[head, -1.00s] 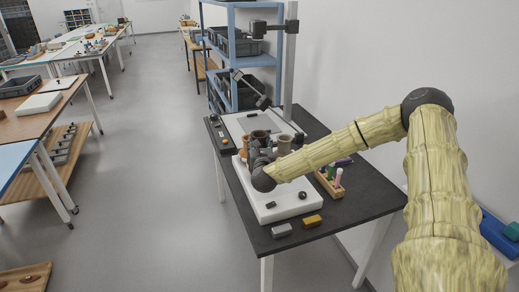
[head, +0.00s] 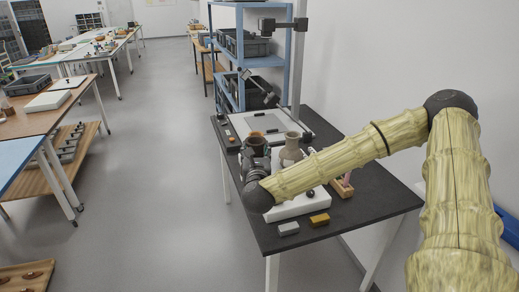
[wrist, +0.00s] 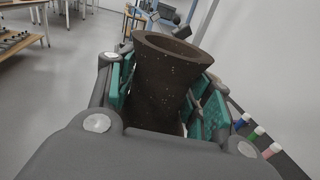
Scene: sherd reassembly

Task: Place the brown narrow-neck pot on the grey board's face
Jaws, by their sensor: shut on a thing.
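A dark brown pot with a flared, open rim (wrist: 165,85) stands between the teal pads of my gripper (wrist: 168,100), which is shut on it. In the head view the pot's dark mouth (head: 256,142) shows just above my gripper (head: 256,160), over the left side of the black table. The pot looks roughly upright; its base is hidden. The grey board (head: 243,125), pale-faced with a dark edge, lies behind the pot at the far end of the table. My gripper is on the near side of the board.
A tan-grey pot (head: 291,150) stands close to the right of my gripper. A white block (head: 290,208) lies partly under my arm, with a grey bar (head: 288,229) and a yellow bar (head: 319,219) in front. A post rises behind the board, beside a blue shelf (head: 240,60).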

